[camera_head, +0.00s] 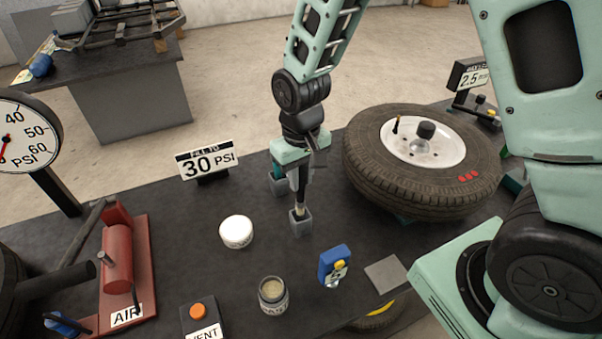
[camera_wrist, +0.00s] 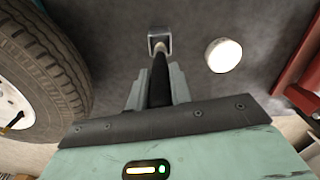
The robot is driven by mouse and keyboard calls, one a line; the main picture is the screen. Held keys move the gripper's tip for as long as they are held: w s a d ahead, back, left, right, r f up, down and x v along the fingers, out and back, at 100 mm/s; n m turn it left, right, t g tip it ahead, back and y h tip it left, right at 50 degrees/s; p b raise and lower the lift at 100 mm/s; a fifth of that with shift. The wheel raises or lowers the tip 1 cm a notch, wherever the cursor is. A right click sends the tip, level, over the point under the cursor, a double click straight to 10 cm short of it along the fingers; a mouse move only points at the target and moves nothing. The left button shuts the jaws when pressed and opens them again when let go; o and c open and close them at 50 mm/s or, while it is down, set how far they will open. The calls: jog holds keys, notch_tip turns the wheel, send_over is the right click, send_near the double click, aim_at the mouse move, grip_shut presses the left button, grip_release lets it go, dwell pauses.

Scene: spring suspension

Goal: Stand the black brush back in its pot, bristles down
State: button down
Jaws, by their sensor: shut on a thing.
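My gripper (camera_head: 297,178) is shut on the black brush (camera_head: 301,196) above the dark bench. In the wrist view, the brush's black handle (camera_wrist: 160,82) runs between the two fingers (camera_wrist: 159,90), with its paler end pointing away from my gripper. A small square grey pot (camera_head: 301,226) stands directly below the brush, and it also shows in the wrist view (camera_wrist: 152,37). The brush looks nearly upright, its lower end at the pot's opening. I cannot tell how deep that end sits; the bristles are mostly hidden.
A tyre on a white-hubbed wheel (camera_head: 425,165) lies close to the right of my gripper. A white lid (camera_head: 236,231), an open jar (camera_head: 272,295) and a blue item (camera_head: 333,265) stand nearer the front. A 30 PSI sign (camera_head: 207,163) stands to the left.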

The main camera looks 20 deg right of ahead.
aim_at(301, 201)
jog(key=shift+f+b, duration=1.3)
jog(key=shift+f, duration=0.85)
jog(key=c, duration=1.2)
grip_release()
jog(key=shift+o, duration=0.2)
jog(key=shift+r, duration=0.1)
notch_tip(301, 201, up, 17)
jog(key=shift+r+b, duration=0.15)
jog(key=shift+b, duration=0.8)
jog(key=s+a+f+n, duration=0.2)
jog(key=s+a+n, duration=0.1)
jog(key=s, duration=0.7)
jog(key=s+a+f+n, duration=0.3)
jog(key=s, duration=0.7)
jog(key=shift+a+f+y, duration=0.15)
jog(key=shift+f+y, duration=0.05)
jog(key=shift+y, duration=0.1)
